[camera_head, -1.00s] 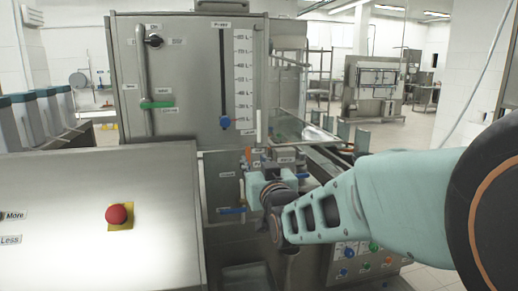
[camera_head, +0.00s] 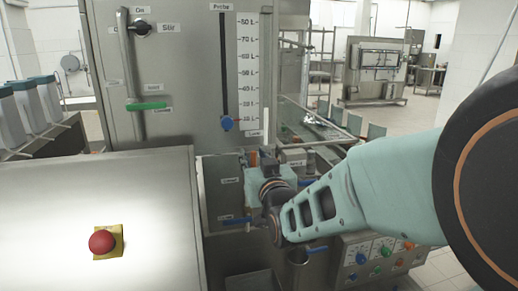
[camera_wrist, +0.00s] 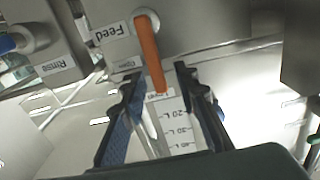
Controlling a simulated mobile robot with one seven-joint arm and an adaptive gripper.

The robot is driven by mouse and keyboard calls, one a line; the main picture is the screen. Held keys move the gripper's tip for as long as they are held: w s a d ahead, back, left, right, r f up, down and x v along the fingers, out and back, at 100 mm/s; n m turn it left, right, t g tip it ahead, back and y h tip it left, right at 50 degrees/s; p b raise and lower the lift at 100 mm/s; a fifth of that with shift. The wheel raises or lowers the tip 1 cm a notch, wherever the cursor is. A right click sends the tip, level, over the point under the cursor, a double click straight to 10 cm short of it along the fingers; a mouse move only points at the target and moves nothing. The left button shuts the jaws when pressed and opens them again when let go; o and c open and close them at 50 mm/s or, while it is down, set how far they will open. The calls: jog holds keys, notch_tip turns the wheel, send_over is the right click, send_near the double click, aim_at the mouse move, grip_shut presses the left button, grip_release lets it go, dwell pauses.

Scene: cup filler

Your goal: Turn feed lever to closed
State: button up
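The feed lever (camera_wrist: 151,55) is an orange handle in the wrist view, beside a "Feed" label (camera_wrist: 111,32) and an "Open" label (camera_wrist: 130,65). Its free end points down the picture, towards a small label I cannot read. My gripper (camera_wrist: 159,80) is open, with one dark finger on each side of the lever's free end. I see a gap on both sides and no clear contact. In the head view my gripper (camera_head: 262,190) is at the filler's valves below the level scale, and it and my arm hide most of that area.
A blue-handled lever with a "Rinse" label (camera_wrist: 55,68) is beside the feed lever. In the head view, a panel with a green-handled lever (camera_head: 147,106) and a probe slider (camera_head: 227,124) stands behind. A red stop button (camera_head: 102,241) sits on the sloped cover at left.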

jog(key=shift+w+a, duration=0.1)
jog(key=shift+w, duration=0.2)
jog(key=shift+c, duration=0.6)
grip_shut()
